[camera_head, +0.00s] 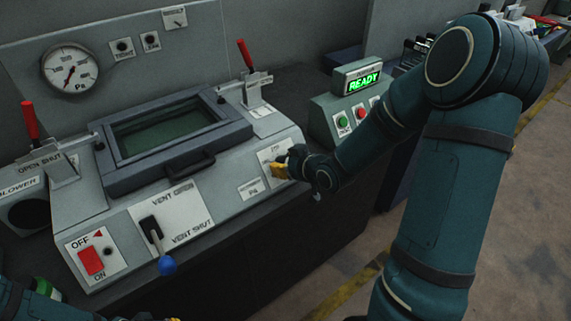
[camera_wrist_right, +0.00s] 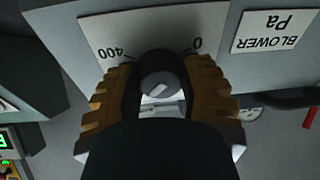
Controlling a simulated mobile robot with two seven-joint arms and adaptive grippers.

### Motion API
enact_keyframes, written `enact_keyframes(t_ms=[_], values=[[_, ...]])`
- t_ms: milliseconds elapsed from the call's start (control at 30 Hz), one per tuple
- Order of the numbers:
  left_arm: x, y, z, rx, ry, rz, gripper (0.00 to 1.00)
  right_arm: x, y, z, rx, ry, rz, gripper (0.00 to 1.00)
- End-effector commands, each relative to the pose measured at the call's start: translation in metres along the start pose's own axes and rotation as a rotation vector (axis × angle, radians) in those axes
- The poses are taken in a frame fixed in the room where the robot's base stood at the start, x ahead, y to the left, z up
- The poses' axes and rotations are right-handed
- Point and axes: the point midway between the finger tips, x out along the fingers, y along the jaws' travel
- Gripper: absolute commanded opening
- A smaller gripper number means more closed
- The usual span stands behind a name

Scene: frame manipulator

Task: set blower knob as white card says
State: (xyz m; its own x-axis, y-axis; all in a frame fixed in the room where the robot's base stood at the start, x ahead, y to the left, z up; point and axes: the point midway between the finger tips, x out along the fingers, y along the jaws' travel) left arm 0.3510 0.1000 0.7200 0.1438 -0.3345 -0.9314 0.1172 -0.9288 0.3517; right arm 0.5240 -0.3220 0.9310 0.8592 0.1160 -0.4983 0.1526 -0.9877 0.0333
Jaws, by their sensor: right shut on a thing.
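The blower knob (camera_wrist_right: 162,82) is a dark round knob with a light mark on its face, on a white dial plate (camera_wrist_right: 110,35) marked 400 and 0. My right gripper (camera_wrist_right: 162,95) is shut on the knob, one ribbed yellow finger on each side. In the head view my right gripper (camera_head: 281,171) hides the knob at the front panel's right end. A white label (camera_wrist_right: 278,32) beside the dial reads BLOWER Pa. A small white card (camera_head: 174,18) is on the back wall; its writing is too small to read. Only a yellow tip of my left gripper (camera_head: 172,319) shows.
A round Pa gauge (camera_head: 70,70) is on the back panel. A vent lever (camera_head: 157,240) with a blue ball and a red OFF/ON switch (camera_head: 91,261) are left of the knob. Red-handled clamps flank the window lid (camera_head: 175,130).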

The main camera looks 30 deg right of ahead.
Motion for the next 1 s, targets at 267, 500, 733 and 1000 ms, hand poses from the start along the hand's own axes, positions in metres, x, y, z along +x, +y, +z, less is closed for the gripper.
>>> enact_keyframes(t_ms=[267,500,733,1000], values=[[0.0033,-0.0013,-0.0004,0.0,0.002,0.0,0.0,0.0003,0.0003,-0.0014,0.18,0.012,0.023,0.04],[0.0044,-0.0016,-0.0006,0.0,0.003,0.0,0.0,0.0001,0.0007,-0.0015,0.266,0.015,0.035,0.04],[0.0047,-0.0018,-0.0006,0.0,0.003,0.0,0.0,0.0001,0.0007,-0.0017,0.293,0.017,0.038,0.04],[0.0047,-0.0017,-0.0006,0.0,0.003,0.0,0.0,0.0001,0.0009,-0.0019,0.294,0.017,0.038,0.04]])
